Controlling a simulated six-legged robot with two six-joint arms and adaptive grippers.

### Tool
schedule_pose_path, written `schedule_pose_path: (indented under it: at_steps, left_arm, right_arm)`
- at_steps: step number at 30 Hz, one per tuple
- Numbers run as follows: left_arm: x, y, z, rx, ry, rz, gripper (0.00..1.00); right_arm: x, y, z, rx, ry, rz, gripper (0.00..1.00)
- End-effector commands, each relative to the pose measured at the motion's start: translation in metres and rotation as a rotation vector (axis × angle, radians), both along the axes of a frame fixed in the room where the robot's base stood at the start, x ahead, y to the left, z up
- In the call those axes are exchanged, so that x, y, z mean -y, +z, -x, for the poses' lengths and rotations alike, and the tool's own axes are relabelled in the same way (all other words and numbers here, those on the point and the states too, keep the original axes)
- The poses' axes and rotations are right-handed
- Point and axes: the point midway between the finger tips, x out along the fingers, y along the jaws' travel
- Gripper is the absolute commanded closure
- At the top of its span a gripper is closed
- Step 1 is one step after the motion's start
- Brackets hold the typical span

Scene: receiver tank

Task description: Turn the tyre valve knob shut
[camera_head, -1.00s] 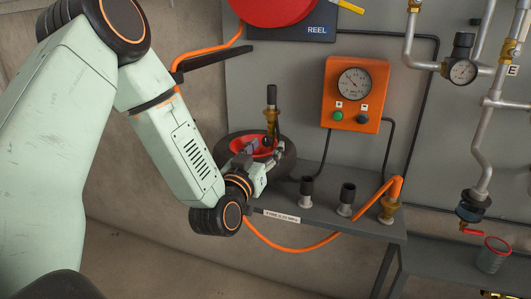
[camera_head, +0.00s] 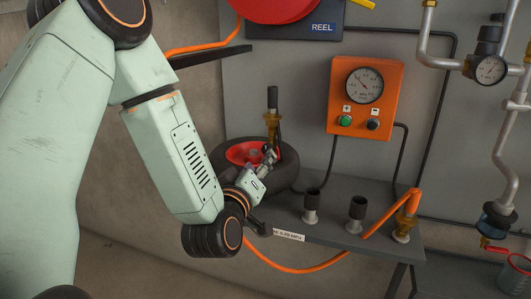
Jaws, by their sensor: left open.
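A black tyre (camera_head: 222,167) with a red hub (camera_head: 243,152) lies at the left end of the grey shelf. A brass fitting with a dark upright top (camera_head: 272,100) rises at the tyre's right side; I cannot tell which part of it is the valve knob. My left gripper (camera_head: 270,153) is open over the tyre's right part, just below the brass fitting. Its fingers are small and partly overlap the fitting, so contact cannot be told. My right gripper is out of view.
The grey shelf (camera_head: 325,230) carries two black-capped stubs (camera_head: 311,200) and a brass outlet with an orange hose (camera_head: 403,225). An orange gauge box (camera_head: 364,97) hangs on the wall panel behind. Pipes with another gauge (camera_head: 490,68) stand at right.

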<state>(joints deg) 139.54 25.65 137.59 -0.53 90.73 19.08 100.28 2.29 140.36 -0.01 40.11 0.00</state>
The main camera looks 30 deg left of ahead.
Motion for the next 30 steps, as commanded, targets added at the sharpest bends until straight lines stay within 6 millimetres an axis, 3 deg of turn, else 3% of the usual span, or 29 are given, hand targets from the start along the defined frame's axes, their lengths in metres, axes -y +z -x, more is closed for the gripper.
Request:
schedule_pose_path:
  at_steps: [6, 12, 23, 30]
  left_arm:
    - [-0.011, 0.0, -0.035, 0.004, 0.0, -0.003, 0.5]
    - [-0.018, 0.0, -0.057, 0.002, 0.0, -0.003, 0.5]
    - [-0.021, 0.0, -0.064, 0.001, 0.0, -0.002, 0.5]
    - [-0.021, 0.0, -0.064, 0.001, 0.0, -0.002, 0.68]
  right_arm:
    - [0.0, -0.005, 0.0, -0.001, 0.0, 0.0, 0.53]
    - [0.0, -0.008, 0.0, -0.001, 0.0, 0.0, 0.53]
    - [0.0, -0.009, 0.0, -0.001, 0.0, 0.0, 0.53]
    - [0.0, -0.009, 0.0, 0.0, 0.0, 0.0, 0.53]
